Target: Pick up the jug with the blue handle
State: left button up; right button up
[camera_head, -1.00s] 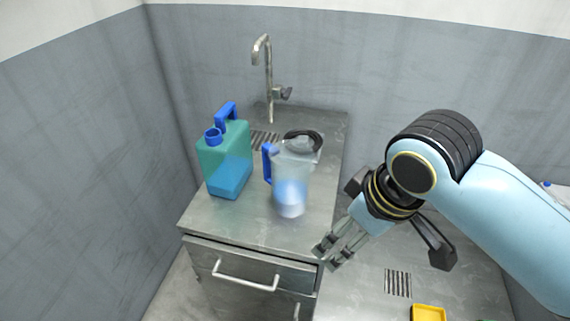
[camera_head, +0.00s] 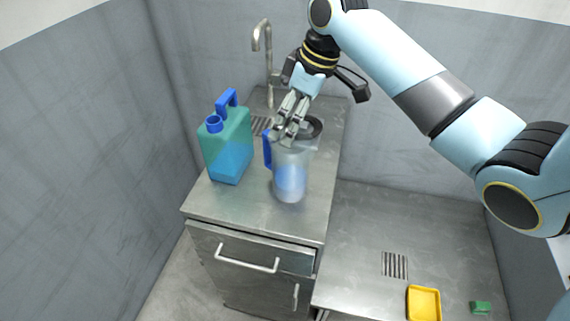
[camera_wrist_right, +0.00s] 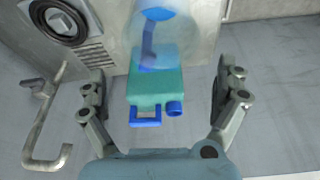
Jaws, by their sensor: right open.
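The clear jug (camera_head: 291,180) with a blue handle (camera_head: 267,150) and bluish liquid stands upright on the metal counter. My right gripper (camera_head: 284,130) is open and empty, at the jug's top by the handle in the head view. I cannot tell whether it touches the jug. In the right wrist view the see-through jug (camera_wrist_right: 180,40) and its blue handle (camera_wrist_right: 148,42) show at the top, beyond the open fingers (camera_wrist_right: 162,78). My left gripper is out of view.
A green canister (camera_head: 232,130) with a blue handle and cap stands left of the jug. A metal faucet (camera_head: 268,60) and black ring (camera_head: 312,128) are behind. A lower counter at right holds a yellow tray (camera_head: 424,303) and green block (camera_head: 481,307).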

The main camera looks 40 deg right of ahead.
aim_at(285, 163)
jog(key=p+x, duration=0.1)
jog(key=x, duration=0.6)
jog(key=shift+s+f, duration=0.2)
jog(key=shift+d, duration=0.1)
jog(key=c, duration=1.5)
jog(key=shift+c, duration=0.3)
jog(key=shift+r, duration=0.1)
